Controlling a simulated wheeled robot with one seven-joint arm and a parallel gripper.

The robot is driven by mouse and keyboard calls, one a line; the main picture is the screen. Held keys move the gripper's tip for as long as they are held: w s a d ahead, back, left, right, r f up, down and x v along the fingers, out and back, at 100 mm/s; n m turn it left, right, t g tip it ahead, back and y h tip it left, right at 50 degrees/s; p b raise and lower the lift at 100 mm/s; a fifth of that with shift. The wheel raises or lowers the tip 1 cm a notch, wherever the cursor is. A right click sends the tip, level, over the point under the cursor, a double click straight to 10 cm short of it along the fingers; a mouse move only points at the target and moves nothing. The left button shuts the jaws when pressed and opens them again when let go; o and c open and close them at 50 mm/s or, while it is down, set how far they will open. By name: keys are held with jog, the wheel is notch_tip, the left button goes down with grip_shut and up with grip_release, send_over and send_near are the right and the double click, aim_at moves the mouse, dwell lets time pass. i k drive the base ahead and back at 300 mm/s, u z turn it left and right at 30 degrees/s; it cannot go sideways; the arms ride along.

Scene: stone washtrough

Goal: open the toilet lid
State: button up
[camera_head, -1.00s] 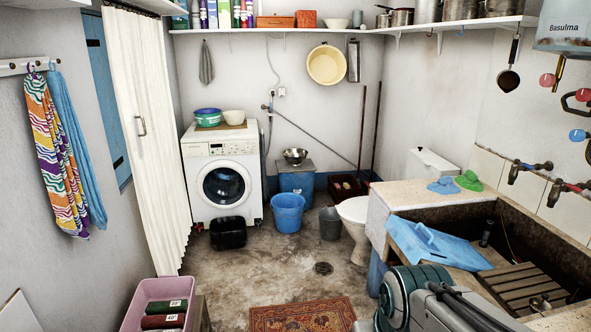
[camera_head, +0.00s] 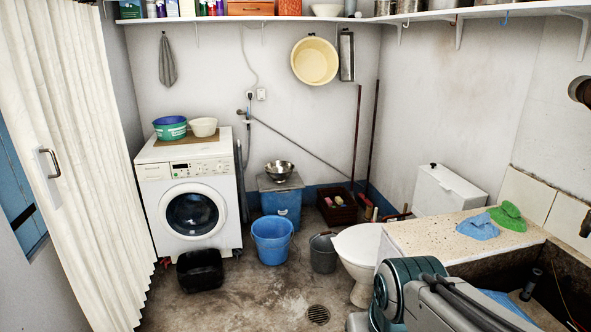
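The white toilet (camera_head: 360,268) stands right of centre, with its lid (camera_head: 358,243) lying down flat over the bowl. Its white cistern (camera_head: 446,191) is behind it, against the right wall. The speckled stone counter hides part of the toilet's right side. My arm shows at the bottom right as a teal and grey link, in front of the trough and close below the toilet in the picture. My gripper is not in view.
The speckled counter (camera_head: 440,237) bears a blue cloth (camera_head: 478,227) and a green cloth (camera_head: 508,216). A grey bucket (camera_head: 323,254) and a blue bucket (camera_head: 272,240) stand left of the toilet. The floor around the drain (camera_head: 318,315) is clear.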

aim_at(358, 245)
jog(key=z, duration=0.15)
jog(key=i, duration=2.35)
jog(key=z, duration=0.15)
